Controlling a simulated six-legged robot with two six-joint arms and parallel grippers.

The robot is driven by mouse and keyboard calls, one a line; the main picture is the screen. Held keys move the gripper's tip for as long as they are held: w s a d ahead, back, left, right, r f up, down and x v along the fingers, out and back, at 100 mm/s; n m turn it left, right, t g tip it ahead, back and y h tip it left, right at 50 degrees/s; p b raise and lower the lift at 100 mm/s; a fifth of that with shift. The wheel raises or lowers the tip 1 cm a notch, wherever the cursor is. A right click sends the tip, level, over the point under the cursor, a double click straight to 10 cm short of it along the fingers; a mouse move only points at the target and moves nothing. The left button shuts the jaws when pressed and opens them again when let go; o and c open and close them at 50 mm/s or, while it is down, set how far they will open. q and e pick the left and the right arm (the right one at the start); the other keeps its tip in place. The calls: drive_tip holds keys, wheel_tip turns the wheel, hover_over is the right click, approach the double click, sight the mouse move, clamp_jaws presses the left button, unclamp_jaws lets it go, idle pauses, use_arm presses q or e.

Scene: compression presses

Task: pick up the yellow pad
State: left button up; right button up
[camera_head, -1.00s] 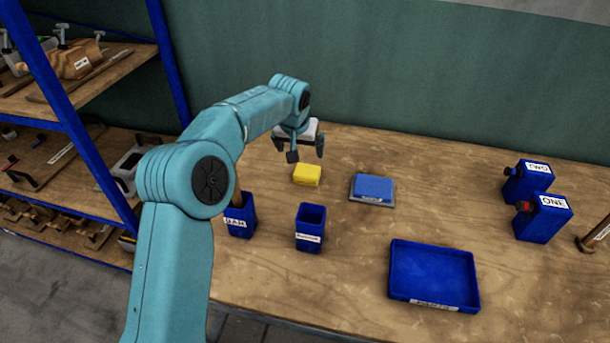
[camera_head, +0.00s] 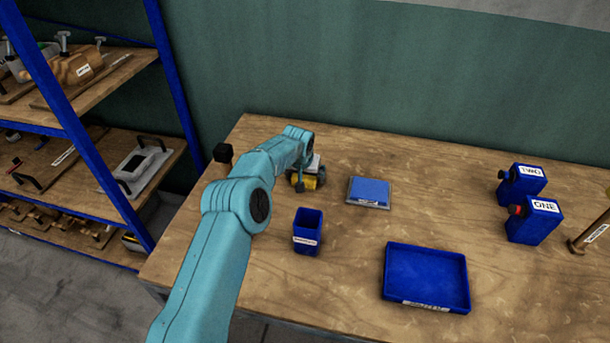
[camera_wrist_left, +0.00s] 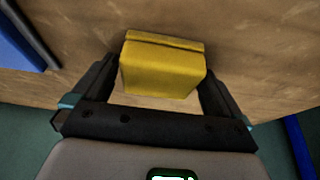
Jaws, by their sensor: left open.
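The yellow pad (camera_head: 309,182) lies on the wooden table and is partly hidden behind my left gripper in the head view. In the left wrist view the yellow pad (camera_wrist_left: 162,68) is a thick block between the two fingers. My left gripper (camera_head: 310,180) is open, lowered over the pad, with one finger on each side of it. My right gripper is not in view.
A blue pad on a grey plate (camera_head: 351,201) lies just right of the gripper. A blue open bin (camera_head: 307,244) stands in front, with a blue tray (camera_head: 388,292) to its right. Two blue containers (camera_head: 533,221) stand further right. A blue-framed shelf (camera_head: 86,157) stands at the left.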

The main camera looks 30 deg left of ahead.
use_arm(q)
drive_tip(key=shift+w+d+f, duration=0.1)
drive_tip(key=shift+f, duration=0.05)
drive_tip(key=shift+s, duration=0.2)
drive_tip(key=shift+w, duration=0.1)
drive_tip(key=c, duration=0.8)
drive_tip(key=shift+c, duration=0.2)
